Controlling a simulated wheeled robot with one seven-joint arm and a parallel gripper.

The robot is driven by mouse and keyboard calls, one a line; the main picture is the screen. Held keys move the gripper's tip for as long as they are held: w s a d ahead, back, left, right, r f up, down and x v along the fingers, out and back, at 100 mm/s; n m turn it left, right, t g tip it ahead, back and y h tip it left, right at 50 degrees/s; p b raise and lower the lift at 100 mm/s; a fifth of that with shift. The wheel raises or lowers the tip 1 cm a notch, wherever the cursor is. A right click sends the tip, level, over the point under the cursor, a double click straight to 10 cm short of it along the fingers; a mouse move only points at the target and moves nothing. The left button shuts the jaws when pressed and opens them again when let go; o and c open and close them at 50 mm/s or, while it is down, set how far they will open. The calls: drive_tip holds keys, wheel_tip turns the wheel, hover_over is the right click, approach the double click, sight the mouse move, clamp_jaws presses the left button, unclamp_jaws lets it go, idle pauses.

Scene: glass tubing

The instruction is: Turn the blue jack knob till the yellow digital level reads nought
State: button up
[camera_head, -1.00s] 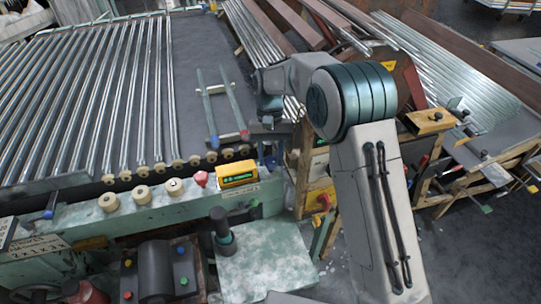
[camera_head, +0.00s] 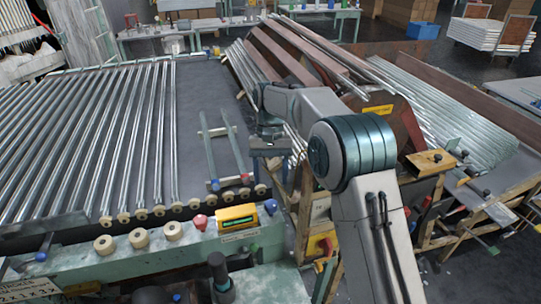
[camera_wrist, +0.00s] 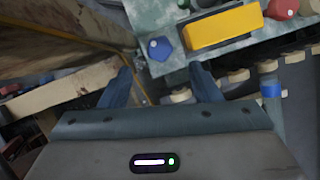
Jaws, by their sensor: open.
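The yellow digital level (camera_head: 237,218) sits on the green bench rail, its lit green display too small to read; in the wrist view it shows from behind (camera_wrist: 222,27). The blue jack knob (camera_head: 271,206) is just right of the level. In the wrist view the faceted blue knob (camera_wrist: 160,48) stands beside the level's left end, on the pale worn green surface. My gripper (camera_wrist: 162,80) is open and empty. Its two fingers are spread, with the knob showing between and beyond their tips, apart from both. In the head view my gripper (camera_head: 268,148) hangs beyond the rail.
A red knob (camera_head: 199,222) stands left of the level, with cream rollers (camera_head: 138,238) along the rail. Glass tubes (camera_head: 120,140) lie on the table at left. A wooden frame (camera_head: 304,215) stands close right of the knob. A small ladder-like rack (camera_head: 222,150) lies on the dark tabletop.

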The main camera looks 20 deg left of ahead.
drive_tip(key=v, duration=0.6)
idle(0.4)
